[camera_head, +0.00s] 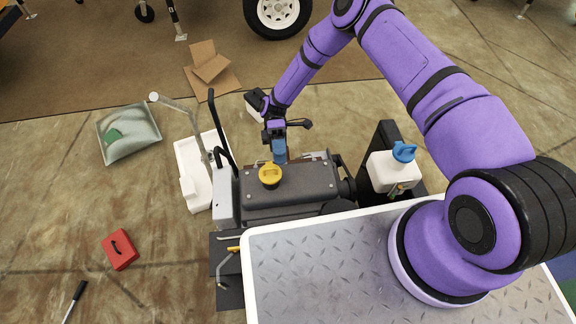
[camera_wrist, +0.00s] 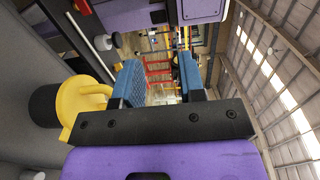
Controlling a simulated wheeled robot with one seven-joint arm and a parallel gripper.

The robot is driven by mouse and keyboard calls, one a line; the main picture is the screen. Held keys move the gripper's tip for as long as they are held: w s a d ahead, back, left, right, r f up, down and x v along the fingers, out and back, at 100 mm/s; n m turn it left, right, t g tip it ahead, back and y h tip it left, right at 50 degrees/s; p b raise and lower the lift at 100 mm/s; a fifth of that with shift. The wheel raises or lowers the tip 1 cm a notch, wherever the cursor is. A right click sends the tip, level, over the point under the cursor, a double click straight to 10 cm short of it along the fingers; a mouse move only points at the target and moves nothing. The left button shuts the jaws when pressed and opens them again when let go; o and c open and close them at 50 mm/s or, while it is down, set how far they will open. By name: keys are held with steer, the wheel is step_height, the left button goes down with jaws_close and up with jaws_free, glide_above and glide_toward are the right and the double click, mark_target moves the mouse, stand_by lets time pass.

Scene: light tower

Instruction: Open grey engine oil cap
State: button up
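My gripper (camera_head: 279,150) is over the far side of the dark grey engine (camera_head: 310,188), its blue fingertips pointing down. In the wrist view the two blue finger pads (camera_wrist: 160,78) stand apart with nothing held between them. A yellow cap with a handle (camera_head: 270,174) sits on the engine top, close to the fingertips on the near side. It also shows in the wrist view (camera_wrist: 88,100), on a black neck left of the fingers. A small light grey knob (camera_wrist: 103,42) shows in the wrist view; I cannot tell whether it is the grey oil cap.
A white jug with a blue cap (camera_head: 392,170) stands right of the engine. A black bent handle (camera_head: 218,130) rises at its left. A metal plate platform (camera_head: 300,265) is in front.

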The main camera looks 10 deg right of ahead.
steer(key=s, duration=0.1)
steer(key=s+d, duration=0.1)
steer(key=s, duration=0.3)
steer(key=shift+s+d+r, duration=0.25)
steer(key=shift+r, duration=0.1)
steer(key=w+d+r+m+t, duration=0.2)
steer(key=d+r+m+t, duration=0.15)
steer(key=r, duration=0.65)
steer(key=w+d+r+m+t, duration=0.2)
steer(key=w+d+r+t, duration=0.15)
steer(key=r, duration=0.65)
steer(key=w+d+r+m+t, duration=0.1)
steer(key=d+r+m+t, duration=0.25)
steer(key=r, duration=0.65)
steer(key=s+d+r+m+t, duration=0.2)
steer(key=s+d+r+t, duration=0.1)
steer(key=r, duration=0.3)
steer(key=s+d+r+m+t, duration=0.1)
steer(key=s+d+r+t, duration=0.15)
steer(key=r, duration=0.45)
steer(key=s+d+r+m+t, duration=0.2)
steer(key=s+d+r+t, duration=0.1)
steer(key=s, duration=0.3)
steer(key=s+d+r+m+t, duration=0.3)
steer(key=s+r+t, duration=0.1)
steer(key=s, duration=0.3)
steer(key=shift+s+d+r+m+h, duration=0.15)
steer(key=shift+s+r+m+h, duration=0.15)
steer(key=shift+r, duration=0.2)
steer(key=shift+s, duration=0.1)
